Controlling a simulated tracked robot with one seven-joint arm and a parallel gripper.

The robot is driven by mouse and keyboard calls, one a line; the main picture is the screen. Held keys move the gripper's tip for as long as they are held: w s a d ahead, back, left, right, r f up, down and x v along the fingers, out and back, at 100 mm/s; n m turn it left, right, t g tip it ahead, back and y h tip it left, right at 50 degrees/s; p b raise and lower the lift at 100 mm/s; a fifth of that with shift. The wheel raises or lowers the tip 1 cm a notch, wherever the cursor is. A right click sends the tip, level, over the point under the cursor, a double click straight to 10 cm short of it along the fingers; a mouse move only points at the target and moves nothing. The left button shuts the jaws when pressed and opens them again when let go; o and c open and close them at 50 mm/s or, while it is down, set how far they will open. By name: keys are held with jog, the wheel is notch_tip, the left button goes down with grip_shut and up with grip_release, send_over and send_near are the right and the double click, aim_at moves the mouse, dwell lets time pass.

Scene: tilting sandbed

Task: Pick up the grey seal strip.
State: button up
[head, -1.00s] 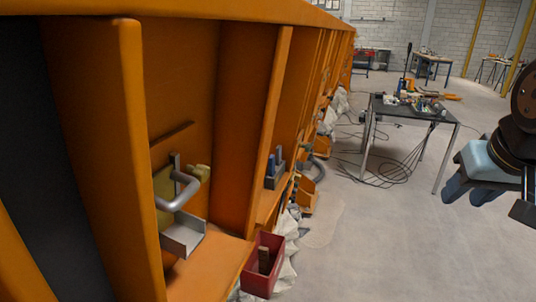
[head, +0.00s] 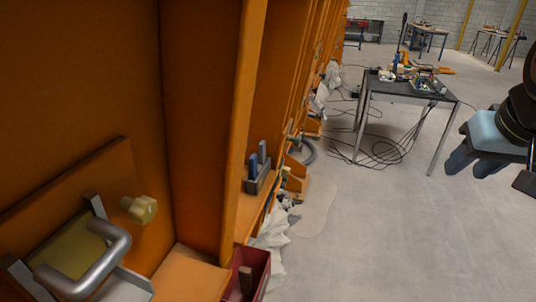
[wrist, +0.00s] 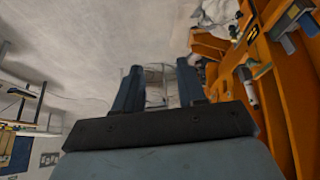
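My gripper (head: 470,171) hangs at the right edge in the head view, over open floor and well apart from the orange structure. In the wrist view my gripper (wrist: 158,72) has its two blue-grey fingers spread apart with nothing between them. I cannot pick out a grey seal strip for certain in either view.
The orange ribbed structure (head: 205,110) fills the left, with a grey handle (head: 90,272), a yellow knob (head: 140,209), and a grey holder with blue pieces (head: 262,178). A red box (head: 259,262) stands below. A dark table (head: 405,90) and cables stand beyond clear floor.

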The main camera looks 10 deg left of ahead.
jog(key=m+g+y, duration=0.1)
jog(key=m+y, duration=1.6)
jog(key=m, duration=0.4)
send_near(264, 147)
jog(key=x, duration=0.4)
jog(key=shift+w, duration=0.25)
jog(key=shift+x, duration=2.6)
jog(key=shift+c, duration=0.2)
